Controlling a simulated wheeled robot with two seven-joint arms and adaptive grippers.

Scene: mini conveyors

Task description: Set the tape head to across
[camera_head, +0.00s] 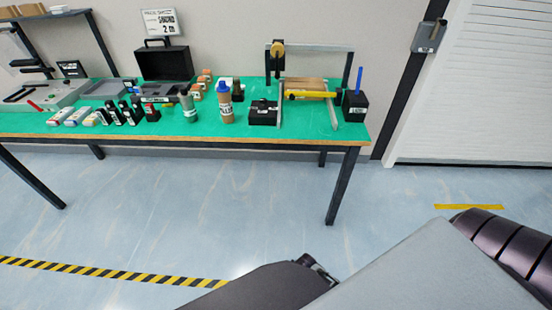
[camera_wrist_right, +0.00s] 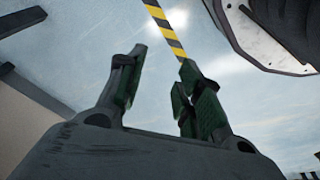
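At the right end of the green table stands a dark frame with a grey crossbar (camera_head: 312,48). On its left part sits a round orange-brown piece, which looks like the tape head (camera_head: 277,48); its exact setting is too small to tell. Below it, a yellow bar (camera_head: 310,94) lies across in front of a brown box (camera_head: 305,84) between grey rails. My right gripper (camera_wrist_right: 163,62) shows in the right wrist view with its green-padded fingers apart and nothing between them, over the floor, away from the table. My left gripper is not in view.
Open floor lies in front, with a striped tape line (camera_head: 110,273).

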